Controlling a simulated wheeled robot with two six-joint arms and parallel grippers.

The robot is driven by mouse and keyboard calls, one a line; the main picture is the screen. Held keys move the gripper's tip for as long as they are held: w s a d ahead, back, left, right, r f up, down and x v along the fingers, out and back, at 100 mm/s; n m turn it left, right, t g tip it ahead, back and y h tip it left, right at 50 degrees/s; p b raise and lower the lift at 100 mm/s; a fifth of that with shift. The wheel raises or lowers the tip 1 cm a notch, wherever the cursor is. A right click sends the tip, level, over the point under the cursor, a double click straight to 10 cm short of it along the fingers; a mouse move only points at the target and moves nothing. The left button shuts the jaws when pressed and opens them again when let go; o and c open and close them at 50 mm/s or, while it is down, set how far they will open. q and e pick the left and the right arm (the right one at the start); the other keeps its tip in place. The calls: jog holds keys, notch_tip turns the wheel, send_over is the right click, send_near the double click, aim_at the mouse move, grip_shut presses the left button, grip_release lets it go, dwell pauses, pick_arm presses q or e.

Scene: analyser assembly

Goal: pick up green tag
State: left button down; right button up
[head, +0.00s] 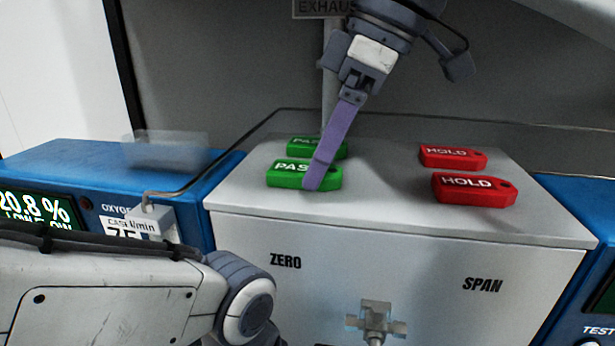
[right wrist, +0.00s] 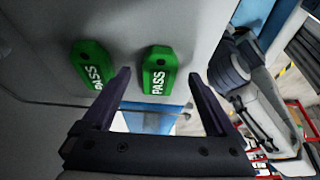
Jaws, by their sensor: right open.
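Two green PASS tags lie flat on top of the white box. The front tag (head: 290,174) is nearer the box's front edge; the rear tag (head: 305,145) is just behind it. My right gripper (head: 319,184) reaches down from above, its visible purple finger crossing the right part of the front tag. In the right wrist view, the open fingers (right wrist: 159,75) stand either side of one green tag (right wrist: 159,62), empty and unclosed. The other green tag (right wrist: 91,65) lies outside the left finger. Whether the fingers touch the tag cannot be told. My left gripper is not seen.
Two red HOLD tags (head: 474,189) lie at the right on the white box (head: 400,225). A thin metal tube (head: 225,150) bends along the box's left and rear. A blue oxygen analyser (head: 90,170) stands left. My left arm fills the lower left.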

jog(key=shift+a+f, duration=0.2)
jog(key=shift+f, duration=0.35)
jog(key=c, duration=1.4)
jog(key=shift+r, duration=0.1)
jog(key=shift+c, duration=0.2)
